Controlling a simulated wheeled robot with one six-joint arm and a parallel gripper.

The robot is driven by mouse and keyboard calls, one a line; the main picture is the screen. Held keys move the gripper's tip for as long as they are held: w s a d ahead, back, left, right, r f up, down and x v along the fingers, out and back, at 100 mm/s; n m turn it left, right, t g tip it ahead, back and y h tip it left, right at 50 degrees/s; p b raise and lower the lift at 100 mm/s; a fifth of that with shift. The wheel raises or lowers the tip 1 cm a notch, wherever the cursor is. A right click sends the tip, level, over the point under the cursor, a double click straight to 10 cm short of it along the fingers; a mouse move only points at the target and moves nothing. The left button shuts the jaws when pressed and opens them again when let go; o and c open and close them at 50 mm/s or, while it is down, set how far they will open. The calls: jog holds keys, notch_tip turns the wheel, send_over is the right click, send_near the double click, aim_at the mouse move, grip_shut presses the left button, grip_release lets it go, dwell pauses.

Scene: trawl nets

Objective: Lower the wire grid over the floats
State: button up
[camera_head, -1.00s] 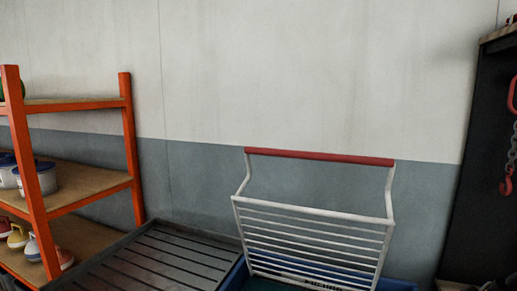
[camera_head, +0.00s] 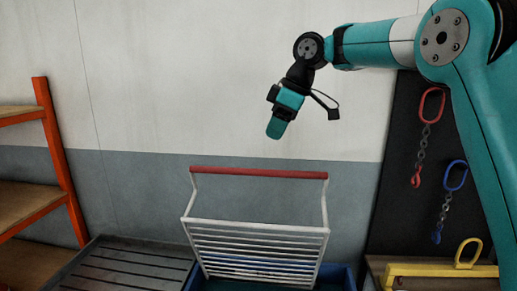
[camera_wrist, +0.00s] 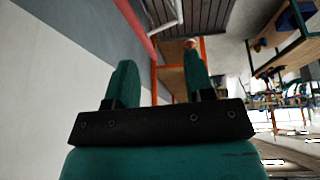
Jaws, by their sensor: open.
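The white wire grid (camera_head: 255,250) stands raised and tilted at the back of a blue bin (camera_head: 338,278). A red bar (camera_head: 259,173) runs along its top. In the wrist view the red bar (camera_wrist: 136,28) and a white rod of the grid (camera_wrist: 178,14) show at the top. My gripper (camera_head: 277,128) is above the red bar, pointing down and apart from it. In the wrist view my gripper (camera_wrist: 160,72) has its two fingers apart with nothing held between them. No floats can be made out; the bin's inside is mostly cut off by the frame edge.
A dark slatted bench (camera_head: 125,266) is left of the bin, beside an orange shelf rack (camera_head: 60,160). A dark board with a red hook chain (camera_head: 421,140) and a blue one (camera_head: 445,200) is at right. A yellow-handled item (camera_head: 440,270) lies below it.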

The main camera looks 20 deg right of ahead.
jog(key=w+d+r+p, duration=0.1)
jog(key=w+d+r, duration=0.1)
jog(key=w+d, duration=0.1)
jog(key=n, duration=0.1)
send_near(258, 170)
jog(key=shift+t, duration=0.3)
jog(key=x, duration=0.9)
jog(key=shift+a+f, duration=0.1)
jog(key=shift+f, duration=0.05)
jog(key=shift+b, duration=0.35)
grip_shut()
